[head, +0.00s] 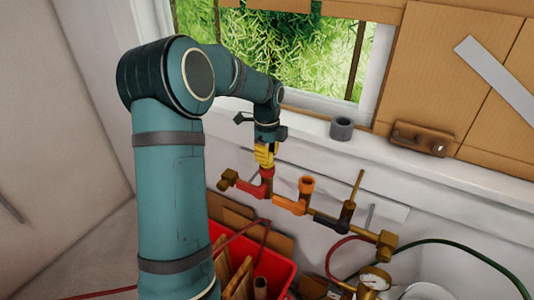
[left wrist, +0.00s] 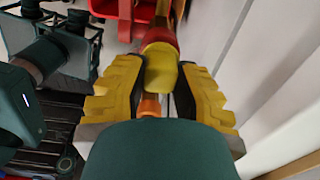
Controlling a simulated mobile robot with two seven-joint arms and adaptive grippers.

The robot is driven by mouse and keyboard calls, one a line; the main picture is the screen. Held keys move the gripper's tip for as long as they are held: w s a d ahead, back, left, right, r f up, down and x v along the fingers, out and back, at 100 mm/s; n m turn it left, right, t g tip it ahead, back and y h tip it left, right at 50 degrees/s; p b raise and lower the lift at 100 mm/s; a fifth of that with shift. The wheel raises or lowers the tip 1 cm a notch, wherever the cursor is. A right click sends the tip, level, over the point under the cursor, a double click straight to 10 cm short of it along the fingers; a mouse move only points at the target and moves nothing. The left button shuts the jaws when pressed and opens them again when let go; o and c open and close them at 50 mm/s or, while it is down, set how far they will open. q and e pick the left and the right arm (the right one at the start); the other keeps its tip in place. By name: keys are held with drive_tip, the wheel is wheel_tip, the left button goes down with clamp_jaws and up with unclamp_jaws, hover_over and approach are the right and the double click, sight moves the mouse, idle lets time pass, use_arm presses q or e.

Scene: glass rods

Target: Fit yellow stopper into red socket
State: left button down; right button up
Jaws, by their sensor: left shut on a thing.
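My left gripper (head: 265,155) points down at the pipe below the window sill, its yellow fingers shut on the yellow stopper. In the left wrist view the stopper (left wrist: 160,72) is a short yellow cylinder between the two finger pads. The red socket (head: 267,174) is an upright red fitting on the pipe, directly below the fingers; it also shows beyond the stopper in the left wrist view (left wrist: 160,47). The stopper is in line with the socket and meets its mouth; how deep it sits is hidden.
An orange socket (head: 306,184) and a dark fitting with an upright brass rod (head: 356,187) stand farther right on the pipe. A gauge (head: 375,277) hangs at its right end. A red crate (head: 284,273) is below.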

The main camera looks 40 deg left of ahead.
use_arm(q)
drive_tip(key=shift+f+b, duration=0.3)
drive_tip(key=shift+f, duration=0.3)
drive_tip(key=c, duration=1.1)
unclamp_jaws()
drive_tip(key=shift+r, duration=0.2)
drive_tip(key=shift+r+p, duration=2.55)
drive_tip(key=shift+r, duration=0.4)
drive_tip(key=shift+r+p, duration=2)
drive_tip(key=shift+r, duration=0.45)
drive_tip(key=shift+f, duration=0.1)
